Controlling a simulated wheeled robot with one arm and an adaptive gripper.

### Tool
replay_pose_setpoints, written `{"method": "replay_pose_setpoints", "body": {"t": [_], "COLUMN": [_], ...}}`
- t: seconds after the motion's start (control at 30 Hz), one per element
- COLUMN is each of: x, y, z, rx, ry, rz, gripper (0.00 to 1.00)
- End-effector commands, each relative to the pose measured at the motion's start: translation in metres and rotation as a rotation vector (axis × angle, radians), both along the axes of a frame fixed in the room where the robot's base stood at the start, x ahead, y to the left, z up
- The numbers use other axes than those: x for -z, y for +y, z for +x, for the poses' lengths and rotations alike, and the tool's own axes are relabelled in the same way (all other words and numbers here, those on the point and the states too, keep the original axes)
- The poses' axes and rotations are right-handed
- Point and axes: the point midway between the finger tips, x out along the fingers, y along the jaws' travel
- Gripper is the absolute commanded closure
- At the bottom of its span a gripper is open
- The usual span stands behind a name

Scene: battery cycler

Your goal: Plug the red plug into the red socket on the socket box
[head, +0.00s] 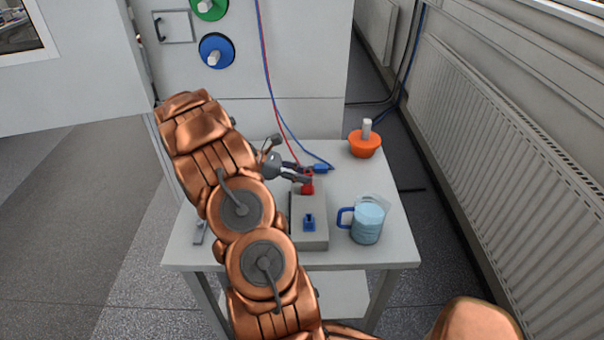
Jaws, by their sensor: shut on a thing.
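The grey socket box (313,240) stands on the white table, with a blue socket (309,223) on its near part. My gripper (305,174) is over the far end of the box, reaching in from the left, shut on the red plug (307,179). The red cable (268,75) runs down to the plug from above. Red shows at and just below the fingertips, over the far end of the box. The red socket is there but plug and socket merge in this view. I cannot tell whether the plug is inside the socket or just above it.
A blue plug (320,169) with a blue cable lies behind the box. A jug of water with a blue handle (367,220) stands right of the box. An orange thing with a white stem (365,145) is at the far right corner. A cabinet (300,70) rises behind the table (390,252).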

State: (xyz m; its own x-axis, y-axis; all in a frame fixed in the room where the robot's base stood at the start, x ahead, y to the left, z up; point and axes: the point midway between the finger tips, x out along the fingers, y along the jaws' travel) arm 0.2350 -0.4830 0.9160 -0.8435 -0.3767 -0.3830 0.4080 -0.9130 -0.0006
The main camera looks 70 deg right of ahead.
Motion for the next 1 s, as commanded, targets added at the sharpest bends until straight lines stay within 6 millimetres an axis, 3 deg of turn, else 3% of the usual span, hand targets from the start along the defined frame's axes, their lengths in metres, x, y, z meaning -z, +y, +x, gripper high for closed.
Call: {"method": "replay_pose_setpoints", "body": {"t": [0.23,0.27,0.53,0.87,1.0], "x": [0.001,0.001,0.001,0.001,-0.003], "y": [0.000,0.000,0.000,0.001,0.004], "z": [0.000,0.000,0.000,0.001,0.011], "rx": [0.000,0.000,0.000,0.000,-0.001], "ry": [0.000,0.001,0.000,0.000,-0.001], "rz": [0.000,0.000,0.000,0.000,-0.002], "gripper": [1.00,0.73,0.45,0.45,0.45]}}
